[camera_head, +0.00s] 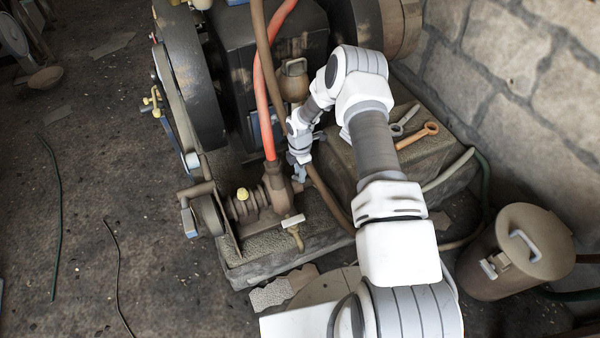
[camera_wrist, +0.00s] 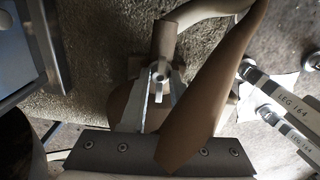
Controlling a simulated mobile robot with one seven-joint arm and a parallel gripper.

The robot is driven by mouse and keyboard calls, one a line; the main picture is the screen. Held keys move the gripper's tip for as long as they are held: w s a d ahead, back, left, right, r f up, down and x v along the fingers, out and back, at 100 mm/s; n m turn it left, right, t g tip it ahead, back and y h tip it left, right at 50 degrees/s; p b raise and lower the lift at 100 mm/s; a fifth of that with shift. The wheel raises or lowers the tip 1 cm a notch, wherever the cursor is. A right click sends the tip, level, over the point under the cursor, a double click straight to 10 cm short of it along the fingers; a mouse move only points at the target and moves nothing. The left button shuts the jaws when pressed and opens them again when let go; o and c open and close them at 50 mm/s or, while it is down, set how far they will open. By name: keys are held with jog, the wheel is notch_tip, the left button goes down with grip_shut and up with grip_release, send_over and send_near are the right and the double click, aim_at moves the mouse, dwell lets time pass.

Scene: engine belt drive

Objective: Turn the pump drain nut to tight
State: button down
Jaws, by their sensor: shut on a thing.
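The pump (camera_head: 275,190) sits at the front of the stone plinth, with a red hose rising from it. My gripper (camera_head: 299,174) is at the pump's right side, and the drain nut is hidden behind it in the head view. In the wrist view a small pale round nut (camera_wrist: 160,71) with a dark centre shows on a brown pipe stub. My gripper's two grey fingers (camera_wrist: 160,84) are closed on either side of it. Whether the nut is tight cannot be told.
A brown hose (camera_wrist: 211,95) crosses close in front of the wrist camera, just right of the fingers. A tap with a pale handle (camera_head: 293,221) stands in front of the pump. An orange spanner (camera_head: 417,137) lies on the plinth (camera_head: 360,150).

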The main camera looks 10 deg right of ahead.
jog(key=shift+m, duration=0.5)
jog(key=c, duration=0.9)
grip_release()
notch_tip(320, 180, up, 18)
jog(key=p, duration=0.6)
jog(key=shift+f, duration=0.25)
